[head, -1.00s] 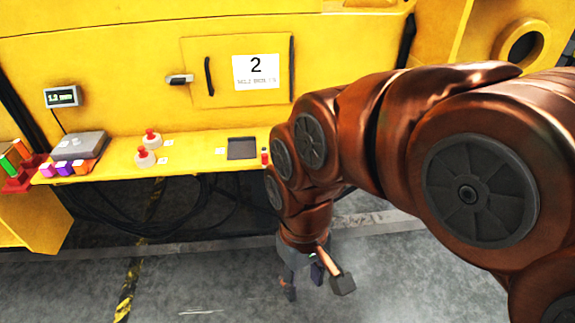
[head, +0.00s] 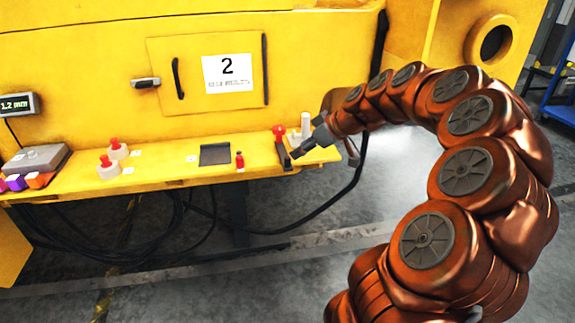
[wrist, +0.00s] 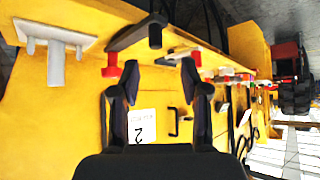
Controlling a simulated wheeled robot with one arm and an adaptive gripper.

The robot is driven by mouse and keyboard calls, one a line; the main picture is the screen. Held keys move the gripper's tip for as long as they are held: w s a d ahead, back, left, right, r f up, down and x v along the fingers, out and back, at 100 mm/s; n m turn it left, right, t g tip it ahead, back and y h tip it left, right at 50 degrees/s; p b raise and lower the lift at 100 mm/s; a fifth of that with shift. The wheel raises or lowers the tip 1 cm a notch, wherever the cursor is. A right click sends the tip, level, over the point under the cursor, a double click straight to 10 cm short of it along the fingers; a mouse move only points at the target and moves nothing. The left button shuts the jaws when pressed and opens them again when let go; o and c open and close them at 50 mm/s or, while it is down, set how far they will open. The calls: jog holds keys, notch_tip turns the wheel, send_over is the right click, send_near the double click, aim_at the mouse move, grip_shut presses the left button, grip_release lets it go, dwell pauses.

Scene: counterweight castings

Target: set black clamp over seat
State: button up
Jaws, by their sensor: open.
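A black clamp (head: 284,156) with a red knob (head: 279,130) is at the right part of the yellow shelf. In the wrist view the black clamp (wrist: 128,36) is a dark bar with a stub, just ahead of my fingertips. My gripper (head: 298,150) reaches in from the right beside it, and the wrist view shows its two fingers (wrist: 174,62) apart with nothing between them. A pale grey post on a flat foot (head: 305,124) stands right of the clamp; it also shows in the wrist view (wrist: 56,64). I cannot tell which part is the seat.
The yellow shelf (head: 165,178) also holds a dark square tray (head: 215,154), a small red bottle-like piece (head: 240,160) and two pale pieces with red knobs (head: 108,167). A grey box (head: 36,160) and a display (head: 18,104) are at left. A black cable (head: 345,190) hangs below.

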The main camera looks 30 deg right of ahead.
aim_at(288, 158)
jog(key=shift+d+p+x, duration=0.15)
jog(key=shift+p+x, duration=0.15)
jog(key=shift+x, duration=1.6)
jog(key=shift+d+p+x, duration=0.1)
jog(key=shift+p+x, duration=0.15)
jog(key=shift+x, duration=1.65)
jog(key=shift+f, duration=0.1)
grip_shut()
